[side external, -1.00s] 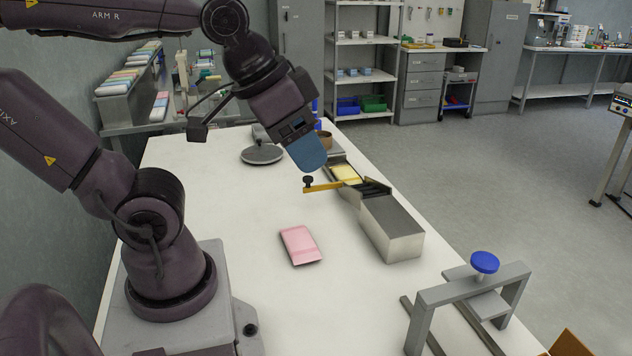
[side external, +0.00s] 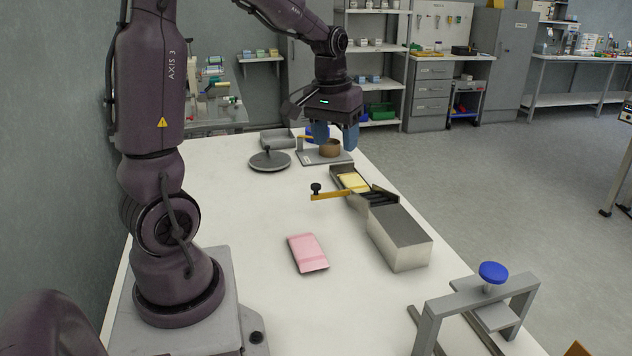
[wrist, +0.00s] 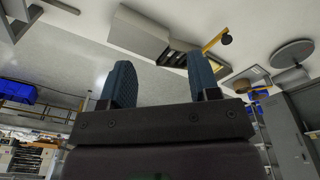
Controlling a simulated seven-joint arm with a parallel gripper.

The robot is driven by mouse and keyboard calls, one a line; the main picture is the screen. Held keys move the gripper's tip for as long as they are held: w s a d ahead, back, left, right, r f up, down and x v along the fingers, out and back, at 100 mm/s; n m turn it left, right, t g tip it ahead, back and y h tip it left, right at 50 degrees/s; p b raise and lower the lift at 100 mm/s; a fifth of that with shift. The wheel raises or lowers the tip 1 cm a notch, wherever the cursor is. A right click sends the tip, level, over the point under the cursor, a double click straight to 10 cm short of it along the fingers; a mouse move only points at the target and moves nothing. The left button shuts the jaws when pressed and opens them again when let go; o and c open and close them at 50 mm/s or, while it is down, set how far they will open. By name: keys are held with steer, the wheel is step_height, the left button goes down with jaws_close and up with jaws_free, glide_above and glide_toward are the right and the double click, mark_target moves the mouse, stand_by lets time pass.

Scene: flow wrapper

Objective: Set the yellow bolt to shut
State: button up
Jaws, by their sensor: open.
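A yellow bar with a black knob (side external: 335,195) sticks out to the left from the side of the wrapper's open channel (side external: 378,198). The bar also shows at the upper right of the wrist view (wrist: 213,42). A smaller yellow piece (side external: 304,137) shows at the back, beside the brown round cup (side external: 330,148); its shape is partly hidden by my left finger. I cannot tell from the pictures which one is the bolt. My gripper (side external: 335,147) is open and empty, high near the back fixture, apart from the bar. Its two blue fingers also fill the middle of the wrist view (wrist: 160,65).
The wrapper's grey metal box (side external: 398,240) stands at the table's right side, with a yellow pack (side external: 354,182) in the channel behind. A pink pack (side external: 308,253) lies in front. A grey round disc (side external: 269,160) and a blue-knobbed frame (side external: 480,300) stand apart.

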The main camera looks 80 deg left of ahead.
mark_target(316, 184)
steer(key=w+a+f+n+g, duration=0.1)
steer(key=a+f+n, duration=0.35)
steer(key=a, duration=0.65)
steer(key=w+a+f+n, duration=0.1)
steer(key=a+f+n, duration=0.35)
steer(key=a, duration=0.65)
steer(key=shift+n, duration=0.4)
steer(key=f, duration=1.2)
steer(key=shift+w+a+f, duration=0.1)
steer(key=shift+w+f, duration=0.1)
jaws_close()
steer(key=w, duration=0.9)
